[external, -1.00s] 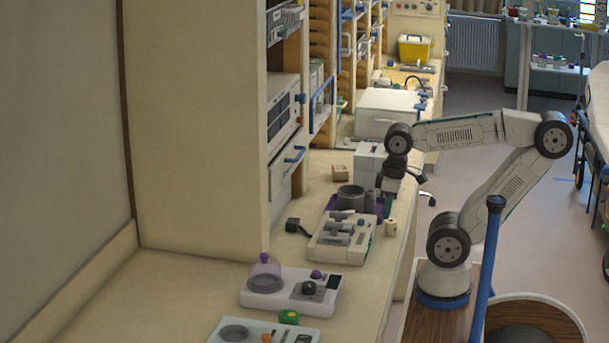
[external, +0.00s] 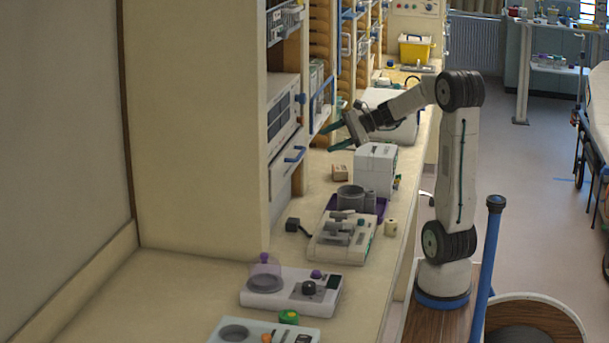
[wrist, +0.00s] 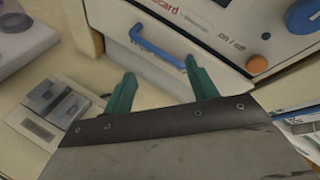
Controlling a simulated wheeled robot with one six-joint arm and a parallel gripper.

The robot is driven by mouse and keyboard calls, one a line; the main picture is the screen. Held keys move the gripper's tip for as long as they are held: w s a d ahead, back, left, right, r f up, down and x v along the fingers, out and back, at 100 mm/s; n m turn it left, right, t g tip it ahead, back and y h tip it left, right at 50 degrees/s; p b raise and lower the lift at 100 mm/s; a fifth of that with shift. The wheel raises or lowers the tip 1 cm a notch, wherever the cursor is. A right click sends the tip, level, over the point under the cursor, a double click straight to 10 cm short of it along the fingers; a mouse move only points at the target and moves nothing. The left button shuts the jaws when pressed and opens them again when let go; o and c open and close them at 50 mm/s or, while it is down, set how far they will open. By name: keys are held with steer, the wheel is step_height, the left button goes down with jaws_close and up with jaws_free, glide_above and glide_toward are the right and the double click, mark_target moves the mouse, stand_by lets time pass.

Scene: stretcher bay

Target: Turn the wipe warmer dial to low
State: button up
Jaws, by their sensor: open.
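The wipe warmer (external: 281,183) is a pale unit in the cabinet with a blue bar handle (external: 294,155). In the wrist view, "WIPE WARMER" lettering shows below the blue handle (wrist: 158,48). A large blue dial (wrist: 304,16) is at the top right, partly cut off, near "on / off" print. I cannot read its setting. A blue knob (external: 300,98) also shows in the external view. My gripper (external: 331,139) is open and empty, raised above the counter and pointing left toward the cabinet. In the wrist view its teal fingers (wrist: 160,75) are apart, below the handle.
An orange button (wrist: 257,64) is right of the handle. On the counter stand a white box (external: 375,168), a purple tray (external: 333,203) with grey cups, and several devices, including a dome-covered one (external: 310,298). The near left counter (external: 140,290) is clear.

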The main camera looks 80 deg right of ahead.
steer(key=w+d+r+m+t+h, duration=0.1)
steer(key=d+r+m+t+h, duration=0.1)
steer(key=d+r+m, duration=0.3)
steer(key=m+t+h, duration=0.2)
steer(key=m+t, duration=0.1)
steer(key=m, duration=0.2)
glide_toward(300, 98)
steer(key=d, duration=0.2)
steer(key=w, duration=0.7)
steer(key=shift+w+f, duration=0.35)
steer(key=shift+f, duration=0.1)
steer(key=c, duration=1)
